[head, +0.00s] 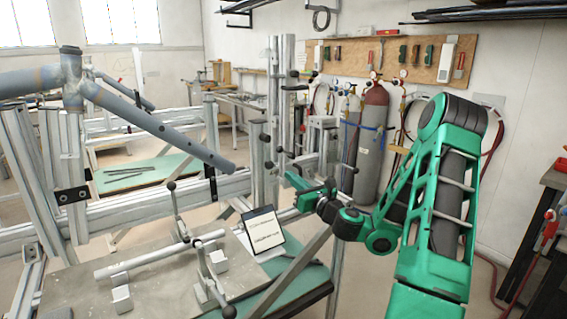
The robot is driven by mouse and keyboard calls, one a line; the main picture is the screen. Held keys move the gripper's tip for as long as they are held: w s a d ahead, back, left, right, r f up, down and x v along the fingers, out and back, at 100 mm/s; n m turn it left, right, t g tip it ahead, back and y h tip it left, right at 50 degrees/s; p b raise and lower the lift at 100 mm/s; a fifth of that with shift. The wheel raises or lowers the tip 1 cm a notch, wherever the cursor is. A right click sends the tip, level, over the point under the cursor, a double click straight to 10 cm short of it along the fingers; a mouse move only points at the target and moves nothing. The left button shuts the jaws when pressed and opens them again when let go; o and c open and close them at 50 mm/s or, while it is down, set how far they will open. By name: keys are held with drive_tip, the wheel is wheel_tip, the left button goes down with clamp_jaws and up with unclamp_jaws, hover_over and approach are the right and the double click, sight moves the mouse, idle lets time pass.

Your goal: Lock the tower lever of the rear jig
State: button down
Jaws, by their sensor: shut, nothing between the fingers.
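The rear jig is an aluminium frame with a long horizontal beam (150,208) and an upright tower (258,160) near the middle of the head view. Small dark knobs and clamp parts (266,138) show on the tower. They are too small to tell which one is the lever or how it stands. My green gripper (291,190) is just right of the tower's lower part, at the end of my arm coming from the right. It is shut and empty. I cannot tell whether it touches the tower.
A grey tube frame (160,128) slopes across the left. Gas cylinders (371,140) stand behind. A slanting metal brace (290,272) crosses the bench's right end.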

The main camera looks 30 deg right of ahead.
sight(284, 165)
drive_tip(key=w+r, duration=0.4)
drive_tip(key=w, duration=0.1)
drive_tip(key=shift+r, duration=0.3)
drive_tip(key=shift+w, duration=0.1)
idle(0.3)
